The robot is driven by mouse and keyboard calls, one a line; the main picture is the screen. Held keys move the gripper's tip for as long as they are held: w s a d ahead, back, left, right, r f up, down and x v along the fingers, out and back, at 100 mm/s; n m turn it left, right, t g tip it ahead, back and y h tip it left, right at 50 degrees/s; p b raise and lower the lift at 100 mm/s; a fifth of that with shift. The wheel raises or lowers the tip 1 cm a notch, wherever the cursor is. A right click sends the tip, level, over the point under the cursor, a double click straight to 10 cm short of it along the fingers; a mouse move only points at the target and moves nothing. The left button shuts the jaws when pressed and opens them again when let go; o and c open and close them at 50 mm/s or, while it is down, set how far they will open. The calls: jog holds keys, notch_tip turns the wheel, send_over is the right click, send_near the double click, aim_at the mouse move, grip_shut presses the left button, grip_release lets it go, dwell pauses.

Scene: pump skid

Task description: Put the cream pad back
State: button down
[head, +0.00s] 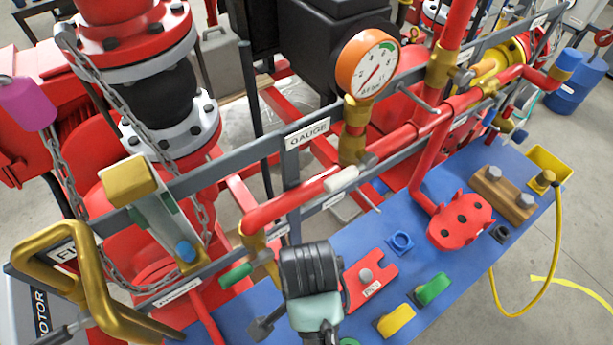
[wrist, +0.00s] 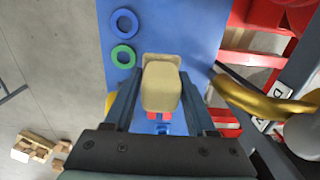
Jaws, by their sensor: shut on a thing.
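In the wrist view my gripper (wrist: 162,76) is shut on the cream pad (wrist: 162,88), a rounded tan-cream block between the two dark fingers. A lighter flat part shows at the pad's far end. The blue bench top (wrist: 190,25) lies behind the pad, and I cannot tell the gap between them. In the head view only my dark wrist and pale green hand show at the bottom middle. The fingers and the pad are hidden there.
Red pipes, an orange-rimmed gauge (head: 368,65) and grey rails stand behind. A gold handle (head: 85,270) is at left.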

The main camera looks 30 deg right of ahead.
notch_tip(320, 180, down, 20)
jog(key=shift+b, duration=1.1)
jog(key=shift+f, duration=0.15)
jog(key=shift+c, duration=1.1)
grip_release()
notch_tip(320, 180, up, 12)
jog(key=shift+r, duration=0.2)
